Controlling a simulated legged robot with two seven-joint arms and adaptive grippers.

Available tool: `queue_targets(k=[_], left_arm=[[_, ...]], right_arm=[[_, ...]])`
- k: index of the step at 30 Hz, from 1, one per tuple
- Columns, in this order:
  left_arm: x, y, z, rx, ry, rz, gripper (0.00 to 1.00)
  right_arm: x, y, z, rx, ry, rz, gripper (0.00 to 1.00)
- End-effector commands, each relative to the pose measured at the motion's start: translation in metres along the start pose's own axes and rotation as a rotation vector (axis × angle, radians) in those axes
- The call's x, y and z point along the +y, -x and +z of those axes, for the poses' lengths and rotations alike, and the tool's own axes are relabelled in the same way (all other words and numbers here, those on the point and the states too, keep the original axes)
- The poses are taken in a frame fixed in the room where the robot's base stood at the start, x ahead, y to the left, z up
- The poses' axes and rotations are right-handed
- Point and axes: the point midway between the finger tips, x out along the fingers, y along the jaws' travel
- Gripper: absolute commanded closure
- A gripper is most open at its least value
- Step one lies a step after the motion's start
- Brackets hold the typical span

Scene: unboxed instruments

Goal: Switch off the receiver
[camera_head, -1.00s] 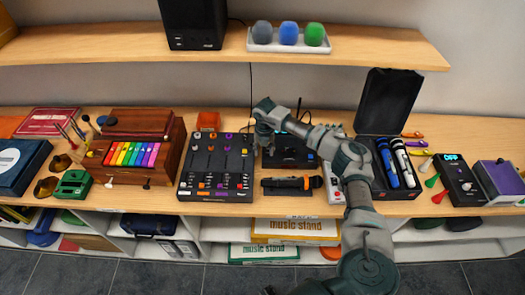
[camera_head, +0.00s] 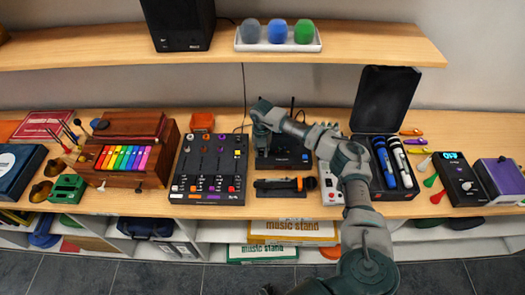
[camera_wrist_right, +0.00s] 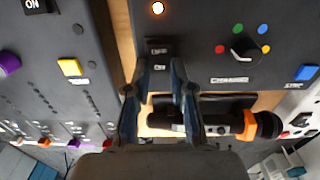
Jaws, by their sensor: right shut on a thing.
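The receiver (camera_head: 291,158) is a black box with two antennas on the tabletop, behind the black microphone with an orange band (camera_head: 286,184). In the wrist view the receiver (camera_wrist_right: 205,55) shows a black knob ringed by coloured dots, a blue button and a lit orange lamp (camera_wrist_right: 158,8). A black switch (camera_wrist_right: 158,48) sits below the lamp. My right gripper (camera_head: 263,150) reaches down over the receiver's left front. In the wrist view my right gripper (camera_wrist_right: 162,75) has its fingertips close together at the switch, shut on it; the contact is partly hidden. My left gripper is out of view.
A black mixer (camera_head: 209,168) stands close on the left. An open black case (camera_head: 385,100) with microphones and a small white box (camera_head: 330,188) stand on the right. The shelf (camera_head: 375,45) hangs above the back.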

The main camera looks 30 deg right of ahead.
Motion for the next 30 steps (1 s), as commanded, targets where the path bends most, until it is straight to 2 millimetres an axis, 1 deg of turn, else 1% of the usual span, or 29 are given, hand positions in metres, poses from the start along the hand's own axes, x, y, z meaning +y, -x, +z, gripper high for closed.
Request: queue_targets(k=[1,3,6,9,16,22,29,30], left_arm=[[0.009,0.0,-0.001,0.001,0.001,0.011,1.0],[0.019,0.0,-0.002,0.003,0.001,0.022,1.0],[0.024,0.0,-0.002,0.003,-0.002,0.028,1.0],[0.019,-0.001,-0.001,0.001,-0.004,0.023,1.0],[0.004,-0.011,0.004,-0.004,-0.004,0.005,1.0],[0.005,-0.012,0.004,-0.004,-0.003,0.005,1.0],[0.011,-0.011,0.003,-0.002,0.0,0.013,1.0],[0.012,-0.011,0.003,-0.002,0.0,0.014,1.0]], right_arm=[[-0.001,0.0,0.001,-0.002,-0.001,-0.004,1.0],[-0.001,0.0,0.001,0.001,-0.003,-0.008,1.0],[-0.001,0.0,0.004,0.034,-0.009,-0.014,1.0],[-0.001,0.001,0.006,0.098,-0.01,-0.013,1.0],[-0.003,0.0,0.01,0.224,-0.008,-0.007,1.0],[-0.004,0.003,0.011,0.254,-0.006,-0.005,1.0],[-0.004,0.003,0.011,0.252,-0.007,-0.006,1.0],[-0.004,0.004,0.011,0.252,-0.008,-0.006,0.67]])
